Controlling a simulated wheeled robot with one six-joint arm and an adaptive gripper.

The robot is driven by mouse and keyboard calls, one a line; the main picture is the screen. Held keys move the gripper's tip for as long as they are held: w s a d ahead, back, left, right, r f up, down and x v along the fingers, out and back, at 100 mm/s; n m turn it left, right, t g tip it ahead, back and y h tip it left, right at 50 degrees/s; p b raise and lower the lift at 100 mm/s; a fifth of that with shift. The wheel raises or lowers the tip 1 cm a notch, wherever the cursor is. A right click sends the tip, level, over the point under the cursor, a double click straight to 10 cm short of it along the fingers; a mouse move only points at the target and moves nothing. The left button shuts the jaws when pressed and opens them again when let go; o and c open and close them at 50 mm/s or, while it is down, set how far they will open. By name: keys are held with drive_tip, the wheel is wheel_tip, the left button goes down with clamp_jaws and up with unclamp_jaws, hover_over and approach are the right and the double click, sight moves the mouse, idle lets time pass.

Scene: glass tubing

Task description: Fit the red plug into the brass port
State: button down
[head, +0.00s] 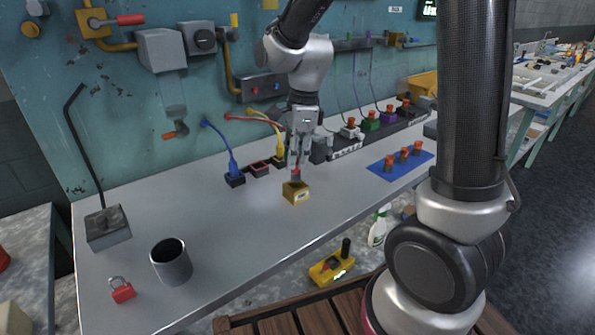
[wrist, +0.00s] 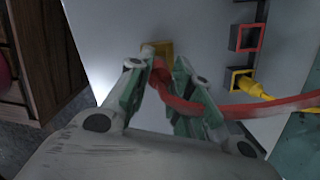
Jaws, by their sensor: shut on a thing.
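The brass port (head: 295,195) is a small gold-coloured block on the grey bench, below my gripper (head: 297,166). In the wrist view the port (wrist: 152,49) shows just beyond my fingertips. My gripper is shut on the red plug (head: 296,174), which points down over the port. In the wrist view the red plug (wrist: 161,76) sits between the fingers, and its red cord (wrist: 230,109) runs off to the right. The fingers hide part of the plug. I cannot tell whether the plug's tip is above the port's opening or inside it.
A red-rimmed socket (head: 259,169) stands between a blue plug (head: 233,165) and a yellow plug (head: 279,148), left of and behind the port. A blue mat (head: 385,172) with red-topped pieces lies right. A grey cup (head: 172,265) and red padlock (head: 122,291) stand front left.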

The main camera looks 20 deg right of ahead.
sight(294, 179)
drive_tip(key=shift+f, duration=1.85)
drive_tip(key=c, duration=1.3)
unclamp_jaws()
drive_tip(key=shift+f, duration=0.15)
wheel_tip(294, 179, up, 12)
drive_tip(key=d, duration=0.1)
drive_tip(key=s+d+r+n+t, duration=0.1)
drive_tip(key=s+d+n, duration=0.3)
drive_tip(key=s+n, duration=0.2)
drive_tip(key=s+d+r+n+t+h, duration=0.1)
drive_tip(key=s+d+r+n, duration=0.1)
drive_tip(key=s+d+n, duration=0.3)
drive_tip(key=s+d+r+n+t, duration=0.2)
drive_tip(key=s+d+n, duration=0.2)
drive_tip(key=s+n, duration=0.4)
drive_tip(key=shift+d, duration=0.4)
